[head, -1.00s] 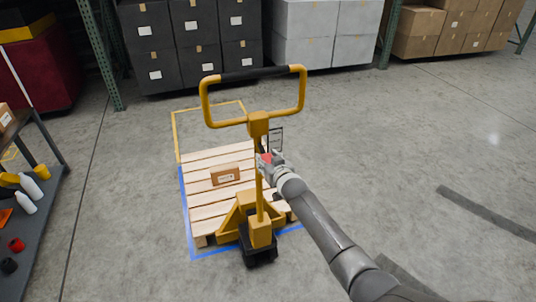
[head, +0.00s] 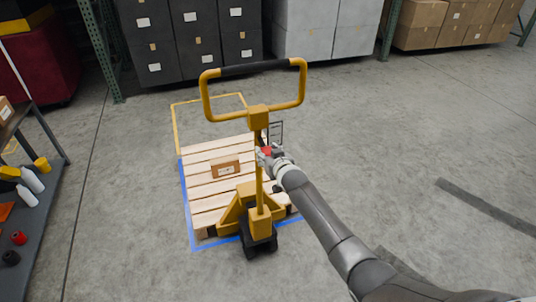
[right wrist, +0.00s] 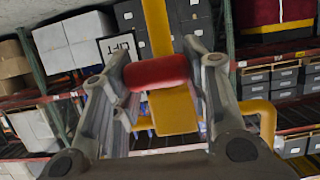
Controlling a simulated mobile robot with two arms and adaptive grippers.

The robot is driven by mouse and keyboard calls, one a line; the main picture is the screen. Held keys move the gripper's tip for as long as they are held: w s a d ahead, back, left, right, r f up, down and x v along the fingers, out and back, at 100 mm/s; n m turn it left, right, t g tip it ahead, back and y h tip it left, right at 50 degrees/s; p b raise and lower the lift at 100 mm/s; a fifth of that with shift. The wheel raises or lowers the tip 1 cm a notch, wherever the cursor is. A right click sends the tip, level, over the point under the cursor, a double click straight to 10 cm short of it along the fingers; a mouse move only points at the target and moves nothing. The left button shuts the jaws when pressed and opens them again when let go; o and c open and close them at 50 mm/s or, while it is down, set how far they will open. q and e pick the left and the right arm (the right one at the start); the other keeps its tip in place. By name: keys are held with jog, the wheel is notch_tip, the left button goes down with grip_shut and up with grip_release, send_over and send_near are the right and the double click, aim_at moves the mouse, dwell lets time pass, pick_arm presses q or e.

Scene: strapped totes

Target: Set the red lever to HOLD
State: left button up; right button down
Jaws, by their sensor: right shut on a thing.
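A yellow pallet jack (head: 259,190) with a black-gripped loop handle stands at the front of a wooden pallet (head: 211,174). The red lever (head: 266,151) is a small red knob on the right side of the jack's upright. My right gripper (right wrist: 160,80) is shut on the red lever (right wrist: 157,72), one finger on each side of it. A white plate reading LIFT (right wrist: 118,46) shows left of the lever in the right wrist view. No HOLD mark is legible. My left gripper is not in view.
A small brown box (head: 225,170) lies on the pallet. A dark workbench (head: 35,215) with bottles stands at the left. Dark totes (head: 180,40), white totes and brown boxes line the back. The floor on the right is mostly clear.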

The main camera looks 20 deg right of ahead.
jog(key=shift+w+r, duration=0.25)
jog(key=shift+r, duration=0.45)
jog(key=c, duration=1)
grip_release()
jog(key=shift+d, duration=0.1)
jog(key=shift+o, duration=1)
jog(key=shift+s, duration=0.15)
jog(key=shift+f, duration=0.25)
jog(key=shift+f, duration=0.1)
jog(key=v, duration=1.2)
jog(key=shift+s, duration=0.1)
